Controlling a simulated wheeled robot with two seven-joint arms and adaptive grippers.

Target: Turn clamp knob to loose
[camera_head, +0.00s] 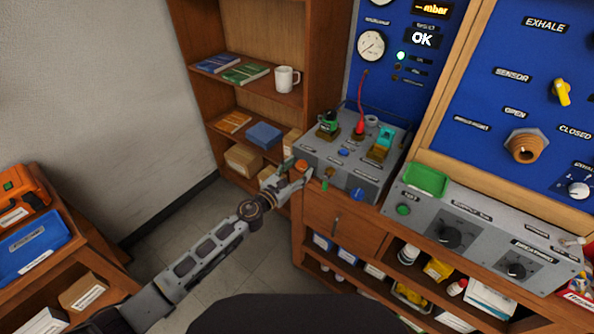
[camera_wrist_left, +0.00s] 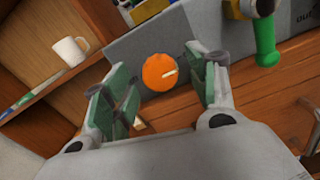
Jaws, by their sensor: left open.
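The orange knob (camera_head: 301,165), which I take for the clamp knob, is on the front of the grey bench unit (camera_head: 335,158), near its left end. My left gripper (camera_head: 294,183) is open in front of it. In the left wrist view the round orange knob (camera_wrist_left: 158,73) shows between the two green-padded fingers of the gripper (camera_wrist_left: 158,84), with a visible gap on each side. Its pale pointer line points to the right and slightly up. I cannot read a label for it. My right gripper is not in view.
A green-handled part (camera_wrist_left: 266,45) sits right of the knob in the left wrist view. A wooden shelf with a white mug (camera_head: 287,79) stands at the left. Blue panels and a second grey unit (camera_head: 470,235) are at the right. Floor is free around my left arm.

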